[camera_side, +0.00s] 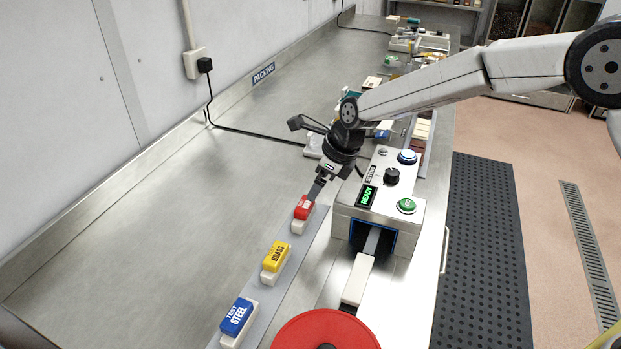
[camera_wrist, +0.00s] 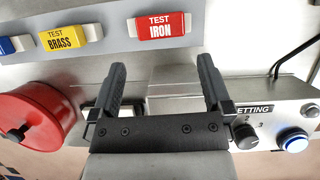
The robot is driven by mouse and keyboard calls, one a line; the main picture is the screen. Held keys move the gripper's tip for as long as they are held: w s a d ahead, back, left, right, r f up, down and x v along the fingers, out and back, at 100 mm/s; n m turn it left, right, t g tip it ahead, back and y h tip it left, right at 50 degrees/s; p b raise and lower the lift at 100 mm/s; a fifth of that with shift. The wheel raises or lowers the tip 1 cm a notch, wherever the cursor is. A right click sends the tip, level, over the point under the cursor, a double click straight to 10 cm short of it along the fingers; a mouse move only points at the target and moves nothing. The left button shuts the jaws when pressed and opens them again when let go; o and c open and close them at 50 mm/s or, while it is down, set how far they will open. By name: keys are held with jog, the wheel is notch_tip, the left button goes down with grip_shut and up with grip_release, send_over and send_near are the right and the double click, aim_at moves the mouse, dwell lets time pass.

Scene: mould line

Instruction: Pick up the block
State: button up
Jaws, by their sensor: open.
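A red block on a white base (camera_side: 303,208) stands on a grey strip on the steel bench. In the wrist view the red block (camera_wrist: 166,25) reads TEST IRON and lies beyond my fingertips, between their lines. A yellow block (camera_side: 276,257) reads BRASS, and a blue block (camera_side: 236,317) reads TEST STEEL; both stand in the same row towards the camera. My gripper (camera_side: 316,190) is just above the red block, open and with nothing between its fingers (camera_wrist: 161,70). Contact with the block cannot be told.
A metal machine (camera_side: 380,205) with a READY display, knob and buttons stands close right of my gripper. A white bar (camera_side: 357,280) lies in front of its opening. A red round lid (camera_side: 325,332) is nearest the camera. The bench left of the row is clear.

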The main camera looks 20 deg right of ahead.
aim_at(305, 204)
jog(key=shift+f, duration=0.1)
jog(key=shift+x, duration=1.2)
jog(key=shift+w+a+f, duration=0.1)
jog(key=shift+f, duration=0.05)
jog(key=shift+x, duration=2.45)
jog(key=c, duration=0.9)
jog(key=shift+w, duration=0.1)
